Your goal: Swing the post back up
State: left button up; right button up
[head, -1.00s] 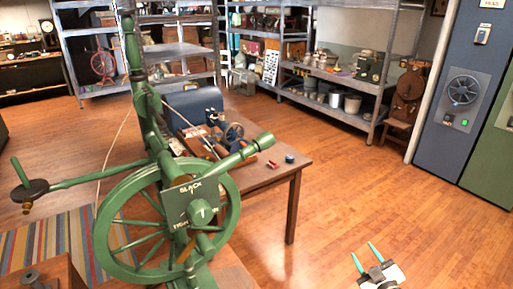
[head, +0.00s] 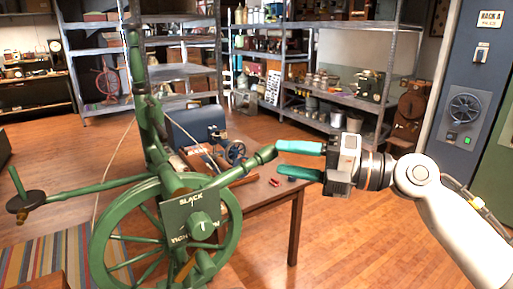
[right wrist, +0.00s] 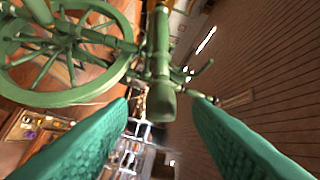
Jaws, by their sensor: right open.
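A green spinning-wheel-like machine stands at the left, with a large spoked wheel (head: 102,268) and a plate (head: 190,215) with lettering. A green turned post (head: 235,173) leans out from it to the upper right, tilted well off upright, ending in a rounded knob. My right gripper (head: 278,159) is open at the knob end, its teal fingers pointing left. In the right wrist view the post (right wrist: 161,55) comes down between the spread fingers of my right gripper (right wrist: 161,100); I cannot tell whether either finger touches it. My left gripper is out of view.
Metal shelves (head: 330,95) line the back. A blue cabinet (head: 468,100) stands at the right. The wooden floor at front right is open.

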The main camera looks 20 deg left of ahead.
aim_at(256, 154)
jog(key=a+p, duration=0.1)
jog(key=a, duration=0.5)
jog(key=shift+a, duration=0.4)
grip_shut()
